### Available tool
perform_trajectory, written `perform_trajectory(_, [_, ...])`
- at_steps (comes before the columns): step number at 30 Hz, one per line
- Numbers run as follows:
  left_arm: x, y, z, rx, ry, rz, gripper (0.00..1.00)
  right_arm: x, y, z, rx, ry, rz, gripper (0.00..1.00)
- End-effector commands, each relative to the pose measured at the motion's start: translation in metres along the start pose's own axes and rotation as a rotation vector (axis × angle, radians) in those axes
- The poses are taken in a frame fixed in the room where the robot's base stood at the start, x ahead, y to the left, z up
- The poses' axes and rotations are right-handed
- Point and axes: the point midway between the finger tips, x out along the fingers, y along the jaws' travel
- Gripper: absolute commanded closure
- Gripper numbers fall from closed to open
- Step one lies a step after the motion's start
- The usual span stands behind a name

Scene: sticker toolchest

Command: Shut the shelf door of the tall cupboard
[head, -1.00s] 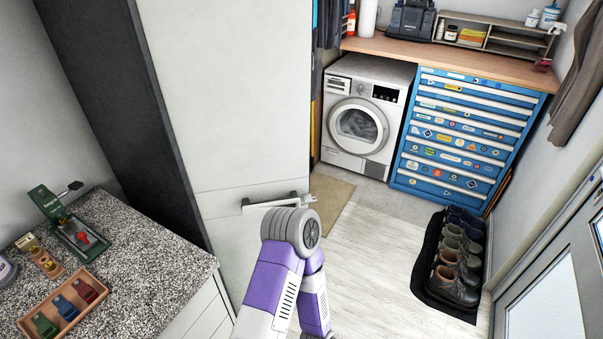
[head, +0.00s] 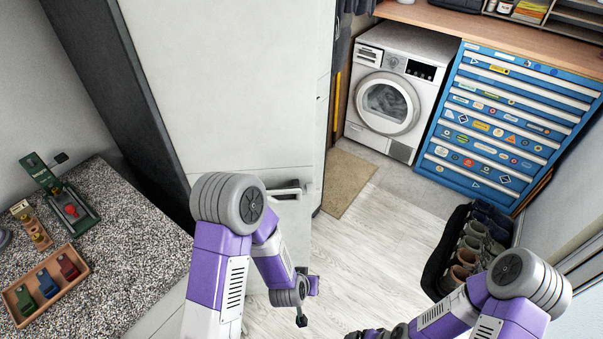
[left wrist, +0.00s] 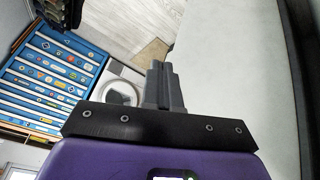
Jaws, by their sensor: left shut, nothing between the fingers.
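The tall cupboard has a dark side panel (head: 95,80) and a white door front (head: 235,90) at the left of the head view. A horizontal handle (head: 284,192) shows near the lower seam, partly behind my left arm. I cannot tell how far the door stands from the frame. My left gripper (head: 301,318) is low in front of the cupboard, partly hidden. In the left wrist view its grey fingers (left wrist: 164,84) are together and empty, with a pale panel (left wrist: 235,75) to their right. My right forearm reaches the bottom edge; its fingers are not clear.
The granite-look counter (head: 140,245) with small displays is at left. A washing machine (head: 390,100), a blue sticker toolchest (head: 500,120) and a shoe tray (head: 433,262) stand at right. A mat (head: 345,180) lies before the washer; the pale floor between is open.

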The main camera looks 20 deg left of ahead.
Motion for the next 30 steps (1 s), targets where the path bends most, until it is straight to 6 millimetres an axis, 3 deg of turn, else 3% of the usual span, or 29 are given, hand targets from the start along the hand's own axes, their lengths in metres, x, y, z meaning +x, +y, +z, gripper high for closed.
perform_trajectory(1, [-0.010,0.012,-0.031,0.037,0.137,-0.021,1.00,0.007,0.003,0.000,0.000,0.000,0.000,0.06])
perform_trajectory(3, [-0.031,0.024,-0.071,0.066,0.316,-0.063,1.00,0.012,0.004,0.000,0.000,0.000,0.000,0.06])
perform_trajectory(6, [-0.074,0.040,-0.117,0.088,0.556,-0.125,1.00,0.018,0.007,-0.001,0.000,0.000,0.000,0.06])
perform_trajectory(10, [-0.135,0.054,-0.151,0.082,0.805,-0.203,1.00,0.025,0.009,-0.001,0.000,0.000,0.000,0.06])
perform_trajectory(15, [-0.193,0.060,-0.166,0.052,0.994,-0.284,1.00,0.030,0.011,-0.002,-0.001,0.001,0.000,0.06])
perform_trajectory(18, [-0.210,0.059,-0.168,0.038,1.042,-0.312,1.00,0.031,0.011,-0.002,-0.001,0.001,0.000,0.06])
perform_trajectory(21, [-0.215,0.058,-0.172,0.032,1.060,-0.326,1.00,0.032,0.012,-0.002,-0.001,0.001,0.000,0.06])
perform_trajectory(26, [-0.205,0.051,-0.190,0.028,1.061,-0.330,1.00,0.035,0.013,-0.002,-0.001,0.001,0.000,0.06])
perform_trajectory(30, [-0.192,0.044,-0.215,0.029,1.062,-0.329,1.00,0.041,0.015,-0.002,-0.001,0.001,0.000,0.06])
